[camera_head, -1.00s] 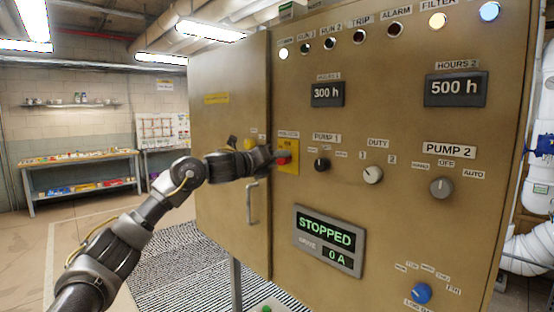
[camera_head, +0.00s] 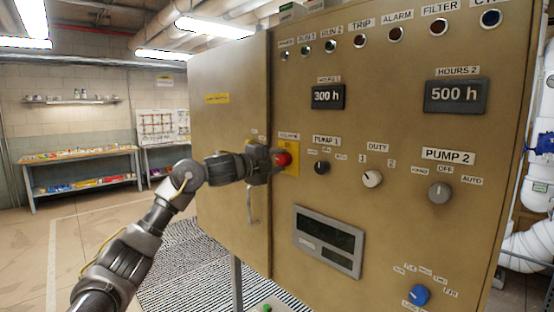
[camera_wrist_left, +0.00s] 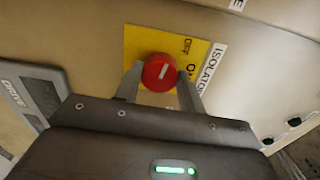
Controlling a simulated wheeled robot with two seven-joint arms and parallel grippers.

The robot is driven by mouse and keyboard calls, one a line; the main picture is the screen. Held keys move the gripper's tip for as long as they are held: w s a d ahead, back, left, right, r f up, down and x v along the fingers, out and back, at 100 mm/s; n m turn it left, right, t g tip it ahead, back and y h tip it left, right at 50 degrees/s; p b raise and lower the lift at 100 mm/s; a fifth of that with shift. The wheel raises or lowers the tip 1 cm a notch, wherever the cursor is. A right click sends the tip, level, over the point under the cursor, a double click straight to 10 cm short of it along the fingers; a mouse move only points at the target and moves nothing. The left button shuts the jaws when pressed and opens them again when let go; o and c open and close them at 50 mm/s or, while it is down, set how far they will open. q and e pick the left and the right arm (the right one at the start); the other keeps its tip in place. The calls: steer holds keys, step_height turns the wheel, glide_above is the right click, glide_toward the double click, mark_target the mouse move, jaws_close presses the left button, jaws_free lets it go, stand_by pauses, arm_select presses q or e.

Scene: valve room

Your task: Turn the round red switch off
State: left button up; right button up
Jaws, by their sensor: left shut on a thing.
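The round red switch (camera_head: 284,158) sits on a yellow plate (camera_head: 292,168) at the left of the tan control panel. In the left wrist view the red knob (camera_wrist_left: 159,72) shows a short white mark, tilted toward the OFF lettering (camera_wrist_left: 187,45). The plate carries OFF and ON marks, and an ISOLATOR label (camera_wrist_left: 209,68) is beside it. My left gripper (camera_head: 276,161) is shut on the red knob, with one finger on each side of it in the wrist view. My right gripper is not in view.
The panel's display (camera_head: 328,240) is blank and its top lamps look dark. Knobs for pump 1 (camera_head: 322,167), duty (camera_head: 372,179) and pump 2 (camera_head: 439,192) are to the right. A cabinet door handle (camera_head: 252,204) is below my gripper.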

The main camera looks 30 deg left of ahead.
arm_select(q)
steer(key=shift+n, duration=1)
steer(key=shift+p, duration=0.3)
steer(key=o, duration=1)
steer(key=shift+a, duration=0.1)
steer(key=shift+s+f, duration=0.1)
steer(key=shift+s, duration=0.1)
steer(key=b+v, duration=0.5)
steer(key=v, duration=0.5)
steer(key=shift+s+a, duration=0.1)
steer(key=shift+s, duration=0.05)
